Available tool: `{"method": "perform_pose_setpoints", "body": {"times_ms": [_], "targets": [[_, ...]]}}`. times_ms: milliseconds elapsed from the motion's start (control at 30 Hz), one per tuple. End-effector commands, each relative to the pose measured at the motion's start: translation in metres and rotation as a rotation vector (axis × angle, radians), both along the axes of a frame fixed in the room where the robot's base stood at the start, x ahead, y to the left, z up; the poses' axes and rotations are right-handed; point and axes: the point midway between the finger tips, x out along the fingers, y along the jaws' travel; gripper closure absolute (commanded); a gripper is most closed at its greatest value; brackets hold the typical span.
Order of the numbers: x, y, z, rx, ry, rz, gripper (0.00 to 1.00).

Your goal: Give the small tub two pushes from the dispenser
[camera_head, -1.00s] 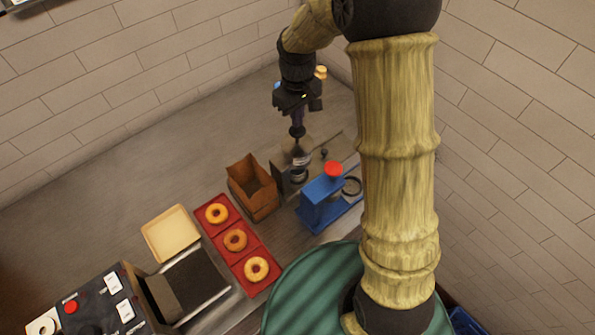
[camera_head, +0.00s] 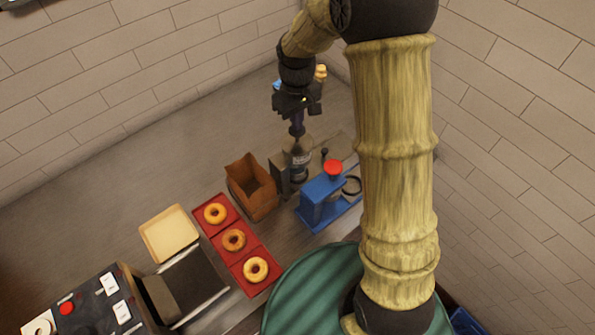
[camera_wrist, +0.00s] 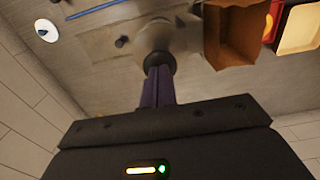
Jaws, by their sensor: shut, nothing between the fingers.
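My gripper (camera_head: 297,124) is shut and empty, pointing down right over that top. In the wrist view, my gripper's purple fingers (camera_wrist: 160,85) end at the dispenser's dark round top (camera_wrist: 156,63); they seem to touch it. I cannot make out the small tub for certain; it may be hidden by the dispenser or my arm.
An open brown box (camera_head: 252,187) stands left of the dispenser. Red trays (camera_head: 240,252) with bagels and a tan tray (camera_head: 168,232) lie further left. The counter behind is mostly clear.

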Motion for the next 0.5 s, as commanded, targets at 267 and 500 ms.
{"method": "perform_pose_setpoints", "body": {"times_ms": [267, 500], "targets": [[-0.001, 0.000, -0.011, -0.001, 0.003, 0.000, 1.00], [-0.001, 0.000, -0.019, -0.001, 0.003, 0.000, 1.00]]}}
